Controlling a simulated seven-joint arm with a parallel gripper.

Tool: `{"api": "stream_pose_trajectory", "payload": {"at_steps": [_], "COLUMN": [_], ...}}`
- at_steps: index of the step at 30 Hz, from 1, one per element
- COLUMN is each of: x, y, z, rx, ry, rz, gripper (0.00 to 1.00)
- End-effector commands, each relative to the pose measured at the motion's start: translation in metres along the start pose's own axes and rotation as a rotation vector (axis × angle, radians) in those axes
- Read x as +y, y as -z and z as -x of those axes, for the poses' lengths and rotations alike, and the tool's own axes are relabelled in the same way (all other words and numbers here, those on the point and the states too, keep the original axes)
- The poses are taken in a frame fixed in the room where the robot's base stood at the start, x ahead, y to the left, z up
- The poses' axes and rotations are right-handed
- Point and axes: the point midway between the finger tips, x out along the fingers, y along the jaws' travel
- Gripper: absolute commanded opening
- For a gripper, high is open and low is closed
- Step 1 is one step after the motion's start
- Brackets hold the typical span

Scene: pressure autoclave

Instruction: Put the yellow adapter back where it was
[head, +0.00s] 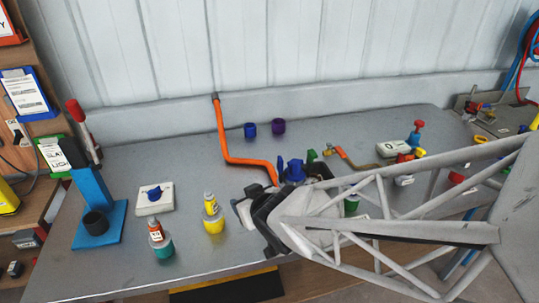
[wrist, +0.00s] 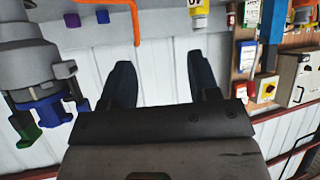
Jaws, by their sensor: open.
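A yellow cup-shaped piece (head: 214,225), which looks like the yellow adapter, stands upright on the grey bench in the head view. A small yellow-labelled bottle (head: 210,202) stands in or on it; I cannot tell which. The bottle also shows at the top of the wrist view (wrist: 199,14), cut off by the frame edge. My gripper (wrist: 161,82) is open, with nothing between its two dark fingers. In the head view my gripper (head: 246,208) is to the right of the yellow piece, apart from it.
A grey vessel (wrist: 28,68) with blue and green lugs is close left of my gripper. An orange pipe (head: 222,130) rises behind. A teal cup (head: 160,247) with an orange bottle and a blue stand (head: 92,195) are left.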

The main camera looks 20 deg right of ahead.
Motion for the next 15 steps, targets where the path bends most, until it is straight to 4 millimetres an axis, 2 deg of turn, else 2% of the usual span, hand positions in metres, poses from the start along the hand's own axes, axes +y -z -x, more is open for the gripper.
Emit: {"api": "stream_pose_trajectory", "payload": {"at_steps": [6, 15], "x": [0.036, 0.062], "y": [0.004, 0.001], "z": [0.033, 0.095], "rx": [-0.182, -0.455], "ry": [-0.128, -0.216], "rz": [-0.056, -0.165], "gripper": [0.55, 0.55]}}
